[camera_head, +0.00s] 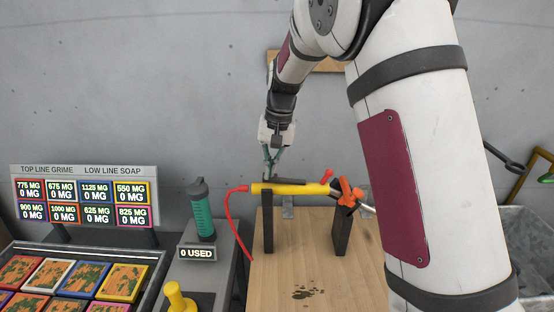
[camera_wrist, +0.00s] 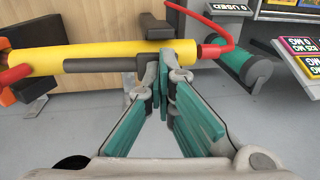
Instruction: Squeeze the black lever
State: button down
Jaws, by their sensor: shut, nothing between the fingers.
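The yellow tube (camera_head: 290,188) lies level across two black posts on a wooden bench. The black lever (camera_wrist: 100,65) runs along the side of the yellow tube, which also fills the upper left of the wrist view (camera_wrist: 90,57). In the head view a dark bar (camera_head: 285,180) shows along the top of the tube. My gripper (camera_head: 271,162) points down at the tube's left part, by the hose end. In the wrist view my gripper (camera_wrist: 170,58) is shut and empty, its fingertips close to the lever's right end. I cannot tell whether they touch it.
A red hose (camera_head: 228,215) leaves the tube's left end. An orange fitting (camera_head: 347,193) and small red handle (camera_head: 326,176) are at its right. A green bottle (camera_head: 203,212) stands left beside a "0 USED" sign (camera_head: 197,253). The bench's front (camera_head: 300,270) is clear apart from dark stains.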

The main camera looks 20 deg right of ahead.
jog(key=shift+r, duration=0.15)
dwell(0.8)
jog(key=shift+r, duration=0.65)
jog(key=shift+s+r+p, duration=0.15)
jog(key=shift+r+p, duration=0.15)
jog(key=shift+r, duration=0.05)
jog(key=s+d+r, duration=0.1)
jog(key=d+r, duration=0.2)
jog(key=r, duration=0.9)
jog(key=shift+d+r+b, duration=0.35)
jog(key=shift+r+b, duration=0.05)
jog(key=shift+b, duration=0.05)
